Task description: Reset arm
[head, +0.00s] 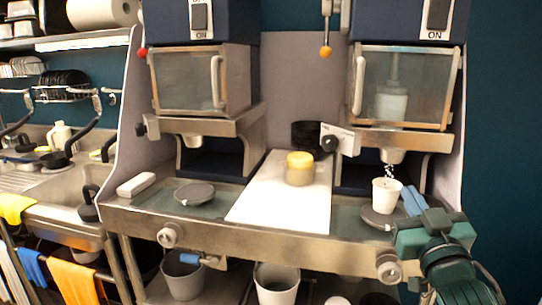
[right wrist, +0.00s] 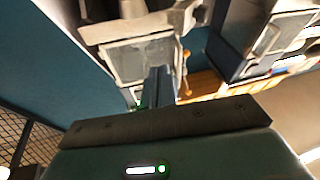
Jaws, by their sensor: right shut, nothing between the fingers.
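My right gripper (head: 413,200) is at the lower right of the head view, its blue fingers pointing up and shut with nothing between them. In the right wrist view its fingers (right wrist: 160,86) show together. A white cup (head: 386,194) stands upright on a dark round plate (head: 377,217), just left of the fingers; whether they touch it I cannot tell. White bits (head: 389,171) show between the right dispenser's spout (head: 392,156) and the cup. The right dispenser (head: 404,88) holds a pale container behind its clear door. My left gripper is not in view.
The left dispenser (head: 202,80) stands above an empty dark plate (head: 194,193). The metal counter's front edge (head: 280,240) carries knobs. Bins (head: 277,284) stand below. A sink (head: 70,190) is at left.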

